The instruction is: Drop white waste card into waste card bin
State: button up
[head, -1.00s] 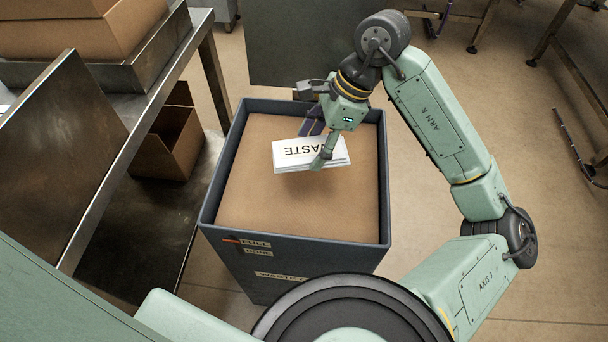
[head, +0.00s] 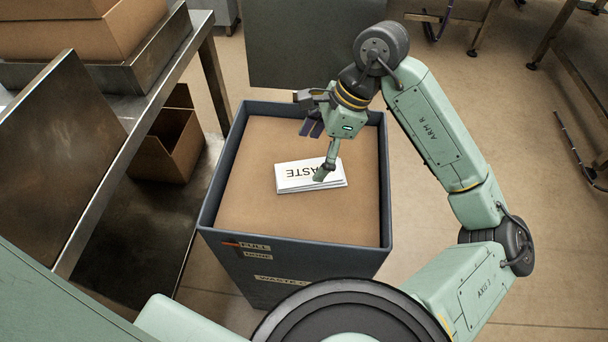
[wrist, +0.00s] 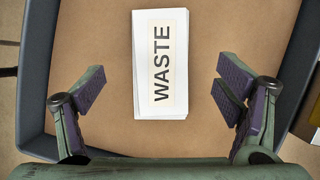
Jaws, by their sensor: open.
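The white waste card (head: 298,176), marked WASTE, lies flat on the brown surface (head: 250,215) inside the dark blue-grey waste card bin (head: 209,190). The card also shows in the wrist view (wrist: 160,40), with the bin's wall (wrist: 36,75) to its left. My gripper (head: 318,152) is open above the card, its fingers spread. In the wrist view, my gripper (wrist: 160,95) has one purple-padded finger on each side of the card's near end, both apart from it. One finger covers part of the card in the head view.
A metal table (head: 140,110) stands left of the bin, with a cardboard box (head: 75,35) on top and an open cardboard box (head: 170,145) on its lower shelf. A grey panel (head: 310,45) stands behind the bin. The floor right of the bin is mostly clear.

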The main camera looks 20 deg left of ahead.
jog(key=v, duration=1.2)
jog(key=shift+f, duration=0.1)
